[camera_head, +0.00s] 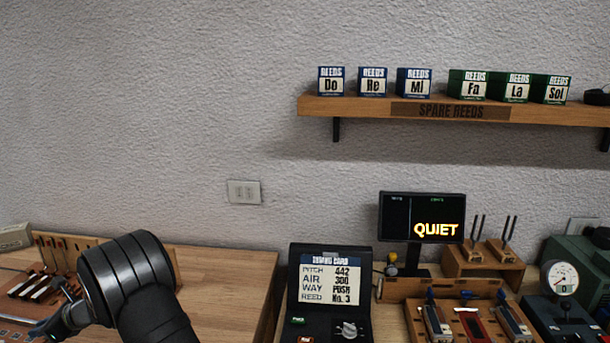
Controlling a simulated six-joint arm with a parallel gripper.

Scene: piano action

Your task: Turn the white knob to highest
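A pale grey-white knob (350,330) sits on the black console (332,262) at the bottom centre, below its card headed "TUNING CARD". The knob is cut close by the bottom edge, and its pointer setting is too small to read. My black arm rises at the lower left. What looks like part of my gripper (62,322) shows low at the left, beyond the arm's bend, well to the left of the knob and apart from it. Its fingertips are not clear, so its opening cannot be made out.
A green button (298,321) and a red one (306,339) lie left of the knob. A monitor (422,218) reading "QUIET" stands behind, right. Wooden reed trays (470,325) and a dial gauge (560,278) fill the right. Bare tabletop (222,290) lies between arm and console.

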